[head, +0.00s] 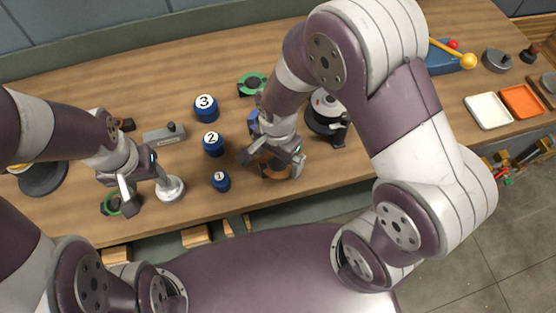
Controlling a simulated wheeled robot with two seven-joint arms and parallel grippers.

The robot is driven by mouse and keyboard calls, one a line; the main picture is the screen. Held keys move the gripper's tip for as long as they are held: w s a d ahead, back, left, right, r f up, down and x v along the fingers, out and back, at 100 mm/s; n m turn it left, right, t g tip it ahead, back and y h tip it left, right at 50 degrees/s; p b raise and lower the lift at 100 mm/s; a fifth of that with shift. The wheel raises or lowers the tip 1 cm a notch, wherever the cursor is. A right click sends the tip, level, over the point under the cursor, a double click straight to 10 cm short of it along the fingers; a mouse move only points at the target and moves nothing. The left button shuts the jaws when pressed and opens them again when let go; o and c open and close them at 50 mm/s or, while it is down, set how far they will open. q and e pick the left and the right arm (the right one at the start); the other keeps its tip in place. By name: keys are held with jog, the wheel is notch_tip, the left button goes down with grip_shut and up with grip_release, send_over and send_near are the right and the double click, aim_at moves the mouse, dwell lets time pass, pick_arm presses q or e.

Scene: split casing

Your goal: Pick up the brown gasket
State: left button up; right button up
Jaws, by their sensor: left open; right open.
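A brown ring-shaped piece (277,172), which looks like the brown gasket, lies near the front of the table in the head view. My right gripper (270,164) is open just above it, its fingers around or over it, and hides part of it. I cannot tell whether the fingers touch it. My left gripper (145,197) is open and empty at the left, between a green ring (108,206) and a silver knob-like part (171,188).
Blue weights numbered 3 (206,109), 2 (213,144) and 1 (221,181) stand left of my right gripper. White (488,111) and orange (521,102) trays lie far right.

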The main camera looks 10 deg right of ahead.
jog(key=shift+f, duration=0.25)
dwell(0.4)
jog(key=c, duration=1)
jog(key=shift+c, duration=0.2)
